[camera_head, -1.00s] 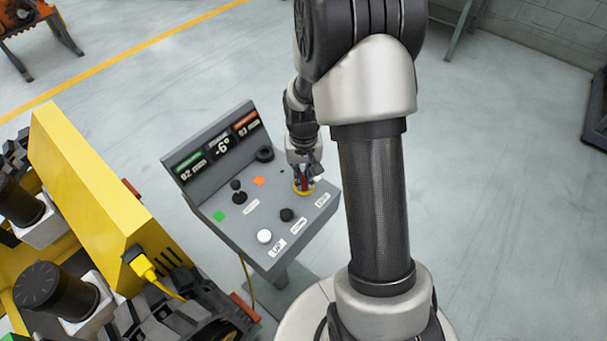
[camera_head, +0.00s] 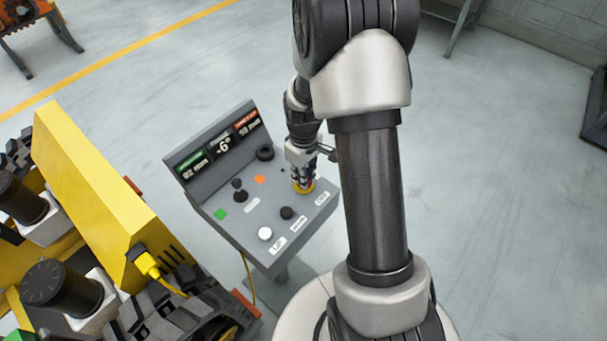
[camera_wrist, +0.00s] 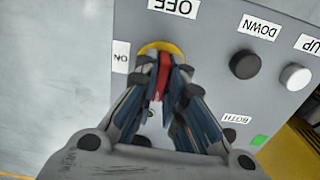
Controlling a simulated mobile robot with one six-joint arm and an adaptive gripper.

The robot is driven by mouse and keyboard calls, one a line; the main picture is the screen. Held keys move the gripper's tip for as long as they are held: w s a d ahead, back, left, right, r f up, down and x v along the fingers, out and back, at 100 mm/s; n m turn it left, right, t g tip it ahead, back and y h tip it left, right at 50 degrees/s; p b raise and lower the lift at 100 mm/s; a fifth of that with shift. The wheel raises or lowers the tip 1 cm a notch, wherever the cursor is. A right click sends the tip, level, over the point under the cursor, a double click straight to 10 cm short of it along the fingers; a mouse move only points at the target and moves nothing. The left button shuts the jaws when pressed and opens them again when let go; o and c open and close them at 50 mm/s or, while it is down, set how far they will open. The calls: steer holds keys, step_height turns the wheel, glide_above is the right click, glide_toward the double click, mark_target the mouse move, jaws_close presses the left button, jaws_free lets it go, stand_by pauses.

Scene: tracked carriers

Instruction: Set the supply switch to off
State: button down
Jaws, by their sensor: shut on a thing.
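The supply switch has a red handle (camera_wrist: 163,72) on a round yellow base (camera_wrist: 151,48). The yellow base also shows in the head view (camera_head: 302,190) at the right end of the console's top. My gripper (camera_wrist: 163,65) is shut on the red handle, with a finger on each side. It comes down from above in the head view (camera_head: 303,183). In the wrist view the handle lies roughly in line with the OFF label (camera_wrist: 174,7), tilted slightly. The ON label (camera_wrist: 121,57) is left of the base. My fingers hide part of the switch.
A yellow tracked carrier (camera_head: 95,195) with a plugged yellow cable stands at the left. Floor beyond the console is clear.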

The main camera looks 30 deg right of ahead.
stand_by(0.3)
steer(key=c, duration=1.7)
jaws_free()
step_height(320, 180, up, 12)
steer(key=shift+r, duration=0.1)
